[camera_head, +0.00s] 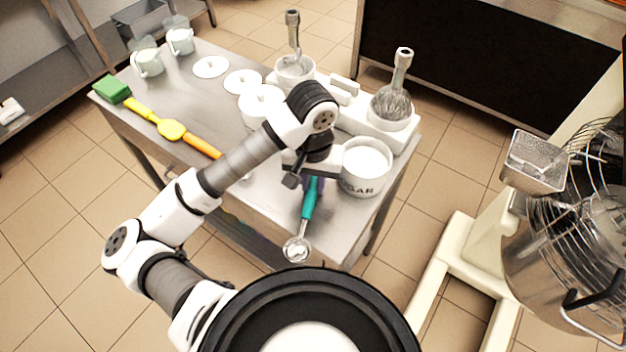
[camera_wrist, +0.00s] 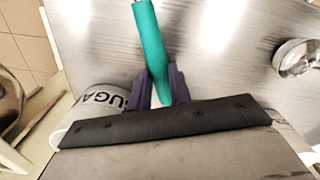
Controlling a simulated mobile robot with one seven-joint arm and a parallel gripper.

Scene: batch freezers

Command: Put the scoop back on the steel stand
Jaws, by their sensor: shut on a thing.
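The scoop (camera_head: 308,205) has a teal handle and a round steel bowl with something pale in it. My gripper (camera_head: 312,176) is shut on the handle near its end, and the bowl points toward the table's near edge. In the wrist view, the teal handle (camera_wrist: 150,38) runs up out of the frame from between my gripper's fingers (camera_wrist: 161,88); the bowl is outside that view. A round steel holder (camera_wrist: 296,58), possibly the stand, sits on the table at the right of the wrist view. My arm hides that area in the head view.
The sugar tub (camera_head: 366,168) stands close to the right of my gripper. White machines with whisks (camera_head: 391,104) are behind it. A yellow spatula (camera_head: 171,129), an orange-handled tool (camera_head: 202,146) and a green sponge (camera_head: 112,89) lie along the left side. A large mixer (camera_head: 570,245) stands right of the table.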

